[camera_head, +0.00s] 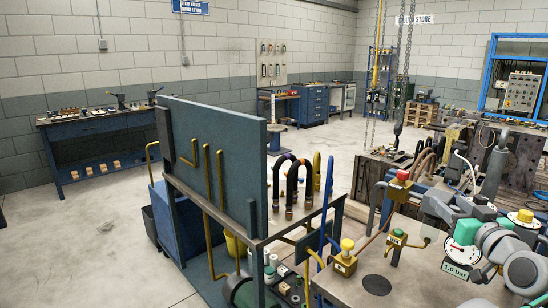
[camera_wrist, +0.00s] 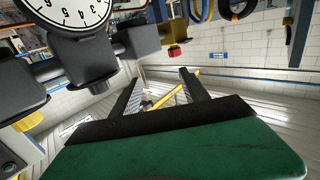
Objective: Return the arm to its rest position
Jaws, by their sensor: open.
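My gripper (camera_wrist: 160,78) shows in the wrist view as two dark fingers above a green body. The fingers are spread apart with nothing between them. Past the fingers the wrist view shows pale floor and a yellow bar (camera_wrist: 180,90), which looks farther off. Grey-green rounded joints at the right of the head view look like my arm, but I cannot tell for sure. The gripper's fingers cannot be made out in the head view.
A round dial (camera_wrist: 68,10) and dark blocks are close at the wrist view's upper left. In the head view a gauge (camera_head: 461,254) and a red-topped button box (camera_head: 398,186) stand at the right bench. A blue upright panel (camera_head: 225,140) stands mid-view. Floor at left is clear.

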